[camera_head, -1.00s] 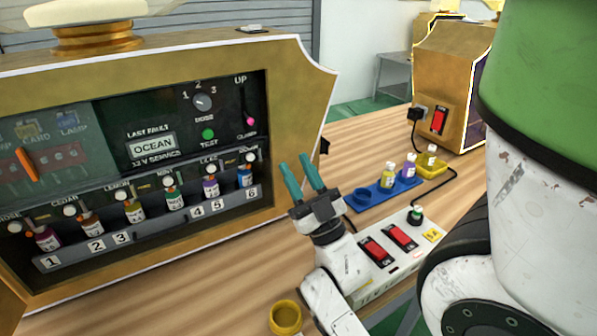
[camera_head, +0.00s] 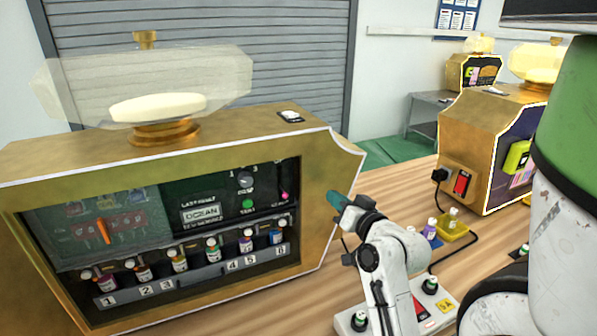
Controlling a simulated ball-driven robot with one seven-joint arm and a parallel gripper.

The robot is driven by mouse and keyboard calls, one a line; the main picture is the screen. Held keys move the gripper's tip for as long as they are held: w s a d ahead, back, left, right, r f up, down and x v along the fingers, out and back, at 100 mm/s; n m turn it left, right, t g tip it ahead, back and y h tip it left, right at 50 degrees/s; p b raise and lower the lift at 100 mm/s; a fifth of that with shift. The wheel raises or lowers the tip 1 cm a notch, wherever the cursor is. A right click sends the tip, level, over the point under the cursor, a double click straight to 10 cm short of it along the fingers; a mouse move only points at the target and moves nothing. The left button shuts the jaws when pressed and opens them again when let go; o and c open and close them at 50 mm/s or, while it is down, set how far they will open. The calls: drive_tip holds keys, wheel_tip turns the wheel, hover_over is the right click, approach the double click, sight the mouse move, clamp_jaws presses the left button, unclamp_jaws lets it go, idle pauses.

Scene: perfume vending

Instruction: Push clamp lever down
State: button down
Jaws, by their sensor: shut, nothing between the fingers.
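The clamp lever shows as a pink knob (camera_head: 285,195) at the upper right of the dark panel in the gold vending machine's front. The knob is still high in its slot, near the top of the panel. My gripper (camera_head: 331,196) has teal fingers, shut with nothing between them. It appears to the right of the knob, level with it in the picture and apart from it. The fingers point left toward the machine. The machine's right edge lies between them in the picture; the depth gap is unclear.
The panel also has a dose dial (camera_head: 245,180), a green test button (camera_head: 248,204) and a row of small bottles (camera_head: 213,250).

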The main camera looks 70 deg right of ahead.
drive_tip(key=a+r+n+y+p, duration=0.2)
drive_tip(key=a+r+y+p, duration=0.2)
drive_tip(key=y, duration=0.1)
drive_tip(key=y+p, duration=0.1)
drive_tip(key=p, duration=0.1)
approach(283, 190)
drive_tip(key=x, duration=0.5)
drive_tip(key=shift+d+f, duration=0.1)
drive_tip(key=shift+d, duration=0.05)
wheel_tip(283, 190, down, 3)
drive_tip(key=t+b, duration=0.1)
drive_tip(key=b, duration=0.4)
drive_tip(key=n+t+h+b, duration=0.1)
drive_tip(key=t+b, duration=0.1)
drive_tip(key=b, duration=0.3)
drive_tip(key=shift+f+h, duration=0.1)
drive_tip(key=shift+h, duration=0.2)
drive_tip(key=shift+d+b, duration=0.1)
drive_tip(key=shift+b, duration=0.2)
